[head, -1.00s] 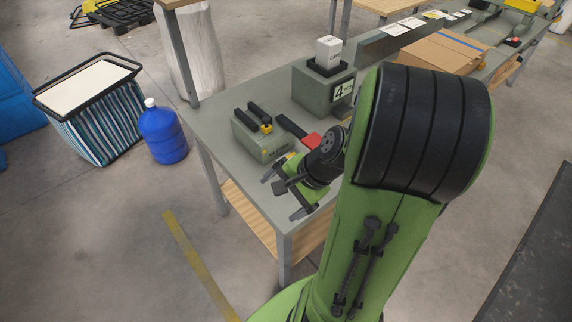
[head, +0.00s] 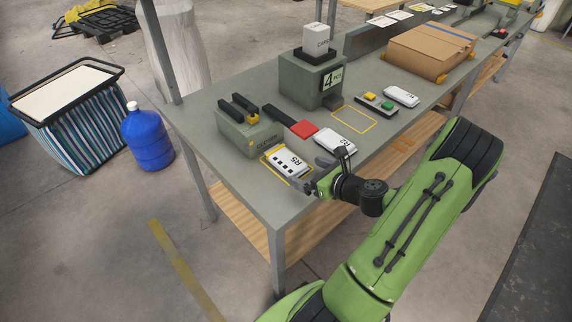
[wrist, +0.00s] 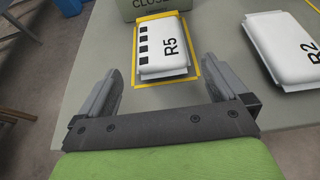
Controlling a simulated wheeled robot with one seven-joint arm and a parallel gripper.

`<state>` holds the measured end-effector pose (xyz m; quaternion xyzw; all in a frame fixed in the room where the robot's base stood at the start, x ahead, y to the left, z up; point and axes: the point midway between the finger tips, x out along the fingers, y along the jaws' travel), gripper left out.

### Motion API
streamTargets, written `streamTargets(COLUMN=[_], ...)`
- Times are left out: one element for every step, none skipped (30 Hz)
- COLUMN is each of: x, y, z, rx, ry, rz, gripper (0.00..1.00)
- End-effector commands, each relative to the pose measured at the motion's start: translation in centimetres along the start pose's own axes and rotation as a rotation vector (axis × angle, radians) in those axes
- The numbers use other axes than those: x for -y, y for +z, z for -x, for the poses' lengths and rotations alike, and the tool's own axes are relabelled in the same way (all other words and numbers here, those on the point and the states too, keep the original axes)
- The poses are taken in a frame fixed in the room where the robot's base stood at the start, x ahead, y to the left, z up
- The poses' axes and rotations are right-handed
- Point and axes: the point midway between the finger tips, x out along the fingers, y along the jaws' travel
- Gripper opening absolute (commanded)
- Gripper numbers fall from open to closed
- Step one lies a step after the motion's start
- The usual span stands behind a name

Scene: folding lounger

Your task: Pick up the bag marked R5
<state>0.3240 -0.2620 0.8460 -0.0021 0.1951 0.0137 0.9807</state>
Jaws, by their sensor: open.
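The bag marked R5 (head: 288,163) is a white pouch with black squares along one side. It lies flat inside a yellow outline near the table's front left corner. In the wrist view the R5 bag (wrist: 163,48) lies ahead of my gripper (wrist: 170,82), roughly centred between the open fingers but beyond their tips. In the head view my gripper (head: 315,175) is at the table's front edge, just right of the bag, open and empty; one finger is partly hidden.
A second white bag marked R2 (head: 335,141) lies to the right; it also shows in the wrist view (wrist: 288,48). A green sealer-like box (head: 250,137) stands just behind R5. A red-ended black tool (head: 304,128) and a grey-green block marked 4 (head: 303,82) are farther back.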

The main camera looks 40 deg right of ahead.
Motion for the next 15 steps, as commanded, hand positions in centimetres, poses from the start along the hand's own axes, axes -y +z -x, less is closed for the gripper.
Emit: streamTargets(x=[0.0,0.0,0.0,0.0,0.1,0.1,0.1,0.1,0.1,0.1,0.1,0.1,0.2,0.2,0.2], y=[-0.1,-0.1,-0.1,-0.1,-0.1,-0.1,-0.1,-0.1,0.0,0.0,0.1,0.1,0.1,0.1,0.1], z=[-0.6,-1.0,-1.7,-2.4,-3.0,-3.8,-4.3,-4.7,-5.2,-5.4,-5.5,-5.5,-5.5,-5.5,-5.5], rx=[0.0,0.001,0.002,0.002,0.001,0.002,0.0,0.0,0.001,0.001,0.0,0.0,-0.001,-0.001,-0.001], ry=[0.002,0.002,0.003,0.004,0.003,0.004,0.004,0.003,0.003,0.002,0.001,0.0,0.0,0.0,0.0], rz=[0.003,0.002,0.004,0.004,0.005,0.005,0.003,0.003,0.003,0.002,0.001,0.001,0.001,0.001,0.001], gripper=[1.0,1.0,1.0,1.0,1.0,1.0,1.0,1.0,1.0,1.0,1.0,1.0,1.0,1.0,1.0])
